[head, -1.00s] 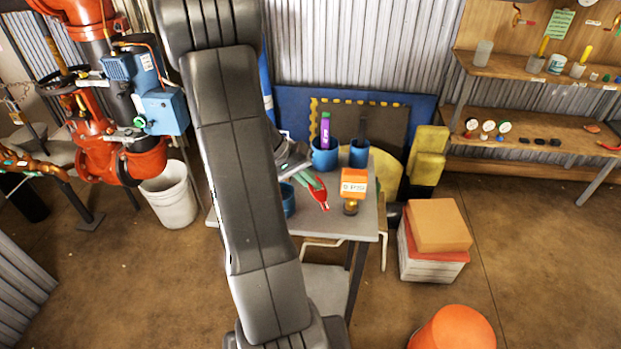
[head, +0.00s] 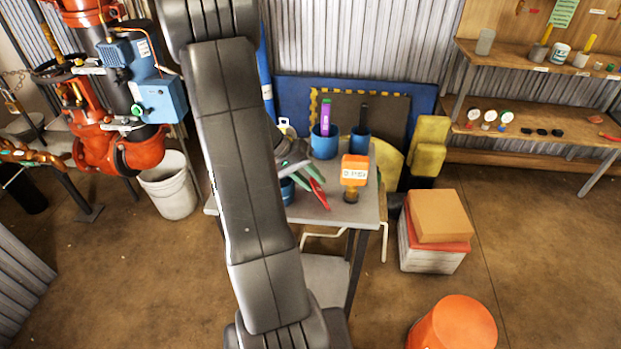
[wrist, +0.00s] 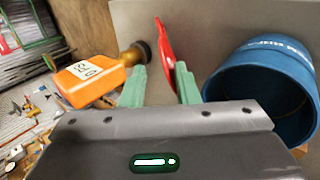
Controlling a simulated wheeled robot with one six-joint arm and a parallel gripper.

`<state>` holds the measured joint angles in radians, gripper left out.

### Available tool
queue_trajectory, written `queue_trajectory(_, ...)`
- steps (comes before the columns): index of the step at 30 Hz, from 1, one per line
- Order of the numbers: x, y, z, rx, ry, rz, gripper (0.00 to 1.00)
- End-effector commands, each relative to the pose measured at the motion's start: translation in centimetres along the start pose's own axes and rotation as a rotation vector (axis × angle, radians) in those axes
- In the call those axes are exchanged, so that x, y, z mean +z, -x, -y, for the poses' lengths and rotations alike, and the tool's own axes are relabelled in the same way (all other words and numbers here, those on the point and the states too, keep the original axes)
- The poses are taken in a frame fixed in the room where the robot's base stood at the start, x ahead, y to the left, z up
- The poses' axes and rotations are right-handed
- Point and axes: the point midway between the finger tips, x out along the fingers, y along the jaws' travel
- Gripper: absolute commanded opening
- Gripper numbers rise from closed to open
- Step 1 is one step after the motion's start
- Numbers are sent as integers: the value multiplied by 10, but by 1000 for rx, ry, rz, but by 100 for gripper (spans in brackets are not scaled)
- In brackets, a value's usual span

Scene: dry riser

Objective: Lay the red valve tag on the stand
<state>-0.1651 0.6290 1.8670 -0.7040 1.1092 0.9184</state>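The red valve tag (head: 319,194) is at my gripper's fingertips, over the grey top of the small table (head: 362,212), which I take to be the stand. In the wrist view the tag (wrist: 164,46) lies between my two green fingers, close against the right one. My gripper (wrist: 160,80) has its fingers apart, with a clear gap on the tag's left side. In the head view my gripper (head: 308,178) also shows spread fingers. I cannot tell whether the tag rests fully on the top. My arm hides part of the table.
An orange labelled object with a brass base (head: 354,170) stands right of the tag. A blue cup (wrist: 262,88) is close on the other side. Two more blue cups stand behind, one with a purple item (head: 324,120). Boxes (head: 435,235) and an orange bucket (head: 455,325) are on the floor.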

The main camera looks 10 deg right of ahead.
Motion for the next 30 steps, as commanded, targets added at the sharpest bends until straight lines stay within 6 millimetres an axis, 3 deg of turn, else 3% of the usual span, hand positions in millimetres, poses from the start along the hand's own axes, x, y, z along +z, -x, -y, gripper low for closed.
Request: queue_trajectory(30, 0, 56, -1, -1, 0, -1, 28)
